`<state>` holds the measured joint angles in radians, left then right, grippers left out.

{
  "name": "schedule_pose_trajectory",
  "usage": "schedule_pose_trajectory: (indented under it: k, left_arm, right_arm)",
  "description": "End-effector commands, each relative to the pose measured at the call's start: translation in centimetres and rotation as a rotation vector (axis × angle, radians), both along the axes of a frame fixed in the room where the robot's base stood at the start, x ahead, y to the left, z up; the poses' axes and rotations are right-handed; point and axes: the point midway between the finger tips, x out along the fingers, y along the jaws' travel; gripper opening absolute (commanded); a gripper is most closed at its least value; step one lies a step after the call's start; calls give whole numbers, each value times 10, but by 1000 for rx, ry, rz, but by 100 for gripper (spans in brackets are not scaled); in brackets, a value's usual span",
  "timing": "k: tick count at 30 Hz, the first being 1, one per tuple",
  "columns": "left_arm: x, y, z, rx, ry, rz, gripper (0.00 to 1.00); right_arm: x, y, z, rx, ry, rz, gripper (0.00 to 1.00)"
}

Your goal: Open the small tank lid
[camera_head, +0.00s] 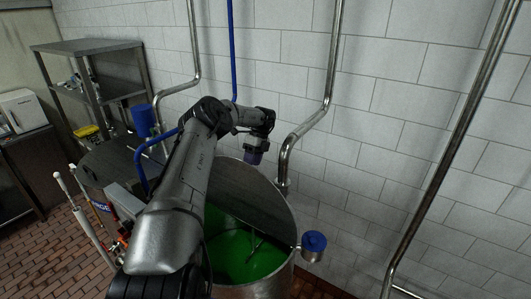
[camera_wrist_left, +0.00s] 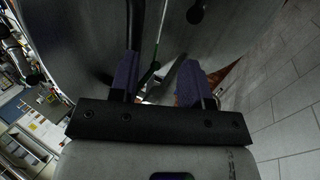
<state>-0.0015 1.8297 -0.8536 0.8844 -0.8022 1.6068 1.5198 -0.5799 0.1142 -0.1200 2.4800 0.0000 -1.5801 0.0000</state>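A round steel tank (camera_head: 290,262) stands at the lower middle of the head view, with green liquid (camera_head: 240,252) showing in its front part. A grey metal lid panel (camera_head: 247,193) spans its back part; its exact tilt is unclear. My left arm crosses in front and hides the tank's left side. My left gripper (camera_head: 253,157) is at the back of the panel, near the wall. In the left wrist view its purple fingers (camera_wrist_left: 158,62) are apart, with a visible gap. A dark bar (camera_wrist_left: 136,25) runs behind the left finger; contact is unclear. My right gripper is out of view.
A blue-capped fitting (camera_head: 314,242) sticks out from the tank's right side. Steel pipes (camera_head: 326,105) and a blue pipe (camera_head: 231,50) run along the tiled wall. A metal shelf (camera_head: 88,48) stands at the left. Brick floor shows at lower left.

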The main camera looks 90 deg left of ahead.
Motion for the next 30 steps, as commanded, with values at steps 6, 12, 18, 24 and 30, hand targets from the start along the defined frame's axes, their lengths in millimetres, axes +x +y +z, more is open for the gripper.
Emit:
schedule_pose_trajectory:
  k: [6, 12, 18, 24, 30]
  left_arm:
    - [6, 8, 13, -2, 3, 0, 40]
    - [13, 18, 39, 4, 1, 2, 40]
    - [17, 24, 56, 10, 3, 1, 40]
    - [19, 28, 65, 11, 1, 1, 40]
    - [21, 29, 70, 10, -2, 1, 40]
  right_arm:
    - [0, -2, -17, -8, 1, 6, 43]
    - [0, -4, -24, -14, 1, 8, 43]
    - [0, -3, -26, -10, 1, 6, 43]
    - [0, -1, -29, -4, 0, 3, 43]
    - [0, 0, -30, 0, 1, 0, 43]
